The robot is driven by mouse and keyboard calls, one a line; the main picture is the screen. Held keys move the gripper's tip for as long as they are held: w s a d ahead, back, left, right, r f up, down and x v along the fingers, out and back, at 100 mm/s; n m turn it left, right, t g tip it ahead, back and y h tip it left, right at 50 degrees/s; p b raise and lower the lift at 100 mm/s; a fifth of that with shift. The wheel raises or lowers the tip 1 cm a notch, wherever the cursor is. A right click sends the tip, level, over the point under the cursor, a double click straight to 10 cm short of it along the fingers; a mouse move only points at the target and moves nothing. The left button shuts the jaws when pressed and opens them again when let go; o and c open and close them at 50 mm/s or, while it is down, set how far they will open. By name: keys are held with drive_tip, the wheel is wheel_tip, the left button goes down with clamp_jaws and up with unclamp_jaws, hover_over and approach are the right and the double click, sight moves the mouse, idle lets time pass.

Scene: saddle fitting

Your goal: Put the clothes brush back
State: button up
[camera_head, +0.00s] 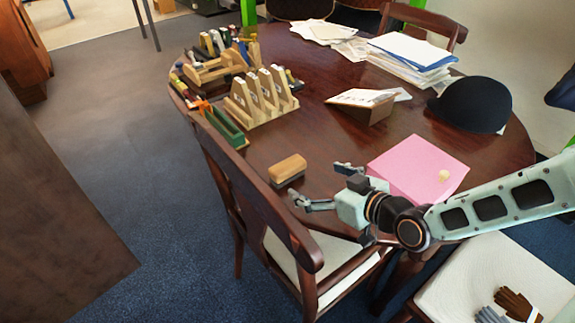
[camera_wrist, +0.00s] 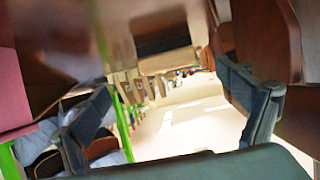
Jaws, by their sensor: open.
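The clothes brush (camera_head: 287,168), a light wooden block over dark bristles, lies on the table near its front left edge, wood side up. My gripper (camera_head: 319,184) is open and empty just right of the brush, apart from it, with its fingers pointing left toward it. In the wrist view, which looks upside down, the two spread fingers of my gripper (camera_wrist: 170,112) frame a tan block that seems to be the brush (camera_wrist: 165,62).
A slotted wooden rack (camera_head: 262,100) and a green tray (camera_head: 225,127) stand behind the brush. A pink box (camera_head: 415,167) is right of my gripper. A dark cap (camera_head: 472,104), papers (camera_head: 410,55) and a wooden stand (camera_head: 361,105) lie farther back. A chair back (camera_head: 245,185) rises at the table's edge.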

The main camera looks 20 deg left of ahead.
sight(293, 172)
drive_tip(key=shift+a+r, duration=0.15)
drive_tip(key=shift+a, duration=0.05)
drive_tip(key=shift+w+a+y, duration=0.1)
drive_tip(key=shift+a+y, duration=0.15)
drive_tip(key=shift+y, duration=0.05)
drive_tip(key=b+x, duration=0.1)
drive_tip(key=x, duration=0.4)
drive_tip(key=shift+b, duration=0.4)
drive_tip(key=x, duration=0.1)
drive_tip(key=b+x, duration=0.1)
drive_tip(key=x, duration=0.2)
drive_tip(key=shift+s+a+f, duration=0.15)
drive_tip(key=shift+s+f, duration=0.15)
drive_tip(key=shift+f, duration=0.05)
drive_tip(key=shift+w+a+f, duration=0.15)
drive_tip(key=shift+w+a, duration=0.05)
drive_tip(key=shift+a, duration=0.2)
drive_tip(key=shift+c, duration=0.7)
drive_tip(key=c, duration=1.3)
